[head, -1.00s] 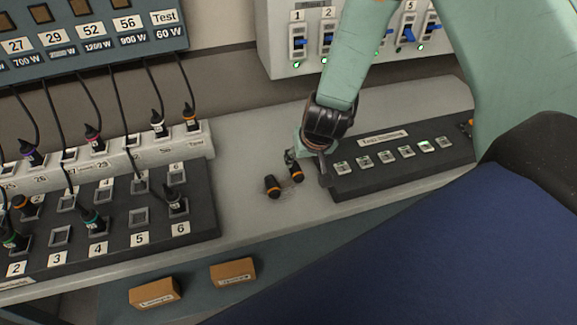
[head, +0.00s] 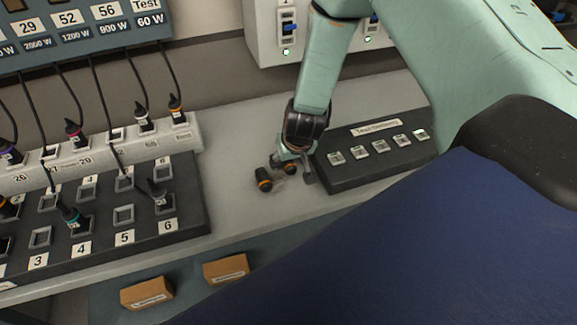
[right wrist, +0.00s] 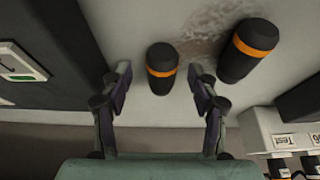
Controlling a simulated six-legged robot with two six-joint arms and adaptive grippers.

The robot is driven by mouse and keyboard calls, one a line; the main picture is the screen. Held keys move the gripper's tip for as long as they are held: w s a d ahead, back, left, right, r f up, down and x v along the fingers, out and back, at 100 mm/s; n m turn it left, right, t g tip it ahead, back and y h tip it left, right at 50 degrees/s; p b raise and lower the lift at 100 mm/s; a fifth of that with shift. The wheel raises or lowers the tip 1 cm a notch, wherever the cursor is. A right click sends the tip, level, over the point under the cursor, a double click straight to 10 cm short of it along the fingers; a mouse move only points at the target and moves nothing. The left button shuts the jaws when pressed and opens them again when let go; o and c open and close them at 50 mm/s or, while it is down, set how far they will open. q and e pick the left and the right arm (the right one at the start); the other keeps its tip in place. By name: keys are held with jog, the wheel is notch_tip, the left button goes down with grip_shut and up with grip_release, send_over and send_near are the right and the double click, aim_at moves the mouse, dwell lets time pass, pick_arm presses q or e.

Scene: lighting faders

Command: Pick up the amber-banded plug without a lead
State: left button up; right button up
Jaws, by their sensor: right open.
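Two black plugs with amber bands and no lead lie on the grey bench top. In the head view the left plug (head: 263,180) lies clear of the gripper, and the other plug (head: 291,168) is partly hidden by it. My right gripper (head: 292,172) is open and low over the bench. In the right wrist view, one plug (right wrist: 162,67) shows just ahead of the open fingers (right wrist: 163,88), between their lines. The other plug (right wrist: 248,51) lies outside the finger on the right. My left gripper is not in view.
A black panel with a row of buttons (head: 378,150) stands right beside my gripper. Socket blocks with plugged leads (head: 100,215) stand on the left. A switch box (head: 270,30) is behind. Two brown labelled blocks (head: 226,269) are below the bench edge. Bare bench lies left of the plugs.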

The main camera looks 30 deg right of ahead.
jog(key=shift+s+a+r, duration=0.1)
jog(key=shift+a, duration=0.05)
jog(key=shift+c, duration=1.4)
jog(key=c, duration=0.8)
grip_shut()
jog(key=shift+r, duration=0.1)
notch_tip(320, 180, up, 27)
jog(key=p, duration=1.4)
jog(key=shift+r, duration=0.15)
